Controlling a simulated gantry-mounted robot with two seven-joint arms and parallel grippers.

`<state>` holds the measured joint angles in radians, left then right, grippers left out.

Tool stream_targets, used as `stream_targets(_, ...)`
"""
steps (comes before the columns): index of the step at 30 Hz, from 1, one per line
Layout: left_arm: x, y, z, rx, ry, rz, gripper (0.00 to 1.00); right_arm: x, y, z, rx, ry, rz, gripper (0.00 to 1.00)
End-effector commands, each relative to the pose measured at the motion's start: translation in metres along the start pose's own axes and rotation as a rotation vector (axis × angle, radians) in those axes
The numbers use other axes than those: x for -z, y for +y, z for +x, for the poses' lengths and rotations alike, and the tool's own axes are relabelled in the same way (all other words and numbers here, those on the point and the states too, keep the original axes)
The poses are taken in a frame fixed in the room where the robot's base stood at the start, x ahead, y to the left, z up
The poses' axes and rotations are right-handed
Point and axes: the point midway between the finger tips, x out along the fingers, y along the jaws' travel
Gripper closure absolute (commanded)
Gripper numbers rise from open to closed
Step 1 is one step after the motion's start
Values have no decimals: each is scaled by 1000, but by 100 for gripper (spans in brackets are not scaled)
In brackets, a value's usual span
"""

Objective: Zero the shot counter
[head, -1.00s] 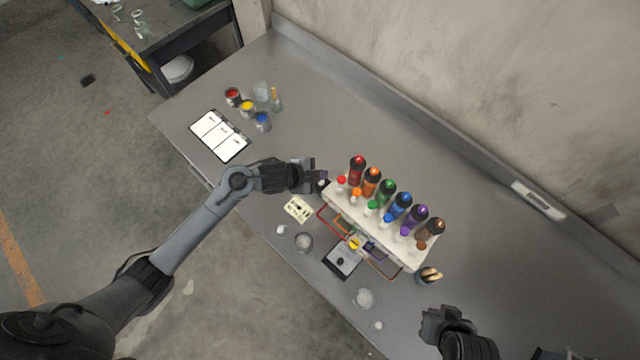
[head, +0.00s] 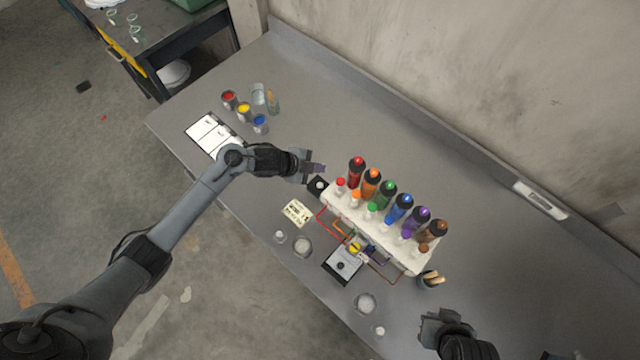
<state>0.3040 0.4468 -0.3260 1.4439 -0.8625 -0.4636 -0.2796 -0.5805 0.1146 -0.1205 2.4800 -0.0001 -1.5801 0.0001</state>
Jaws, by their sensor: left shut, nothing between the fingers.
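A small black box with a round white top (head: 318,185) sits at the left end of the white dispenser rack (head: 385,232); it may be the shot counter, but I cannot read any display. My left gripper (head: 316,168) is shut and empty, just above and behind this box in the head view, apart from it as far as I can tell. The rack carries a row of coloured bottles (head: 389,194) with matching small caps in front. My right gripper (head: 440,322) is near the bottom edge, away from the rack; its fingers are too dark to read.
A pale printed card (head: 297,212), clear cups (head: 302,246) and a scale-like plate (head: 342,265) lie in front of the rack. A dark cup with sticks (head: 430,280) stands right. Paint cans (head: 244,112) and a white chart (head: 209,132) lie left.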

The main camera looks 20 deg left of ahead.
Motion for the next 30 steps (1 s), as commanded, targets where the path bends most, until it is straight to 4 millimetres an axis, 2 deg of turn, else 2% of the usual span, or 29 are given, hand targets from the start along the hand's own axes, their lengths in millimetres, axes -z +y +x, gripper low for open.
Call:
stream_targets(18,-34,34,46,0,0,-1,100,-20,0,62,-8,-1,-9,100)
stream_targets(24,-42,42,57,0,-1,0,100,-23,0,72,-6,-1,-6,100)
stream_targets(30,-43,43,60,0,0,0,100,-23,-1,74,-2,0,-2,100)
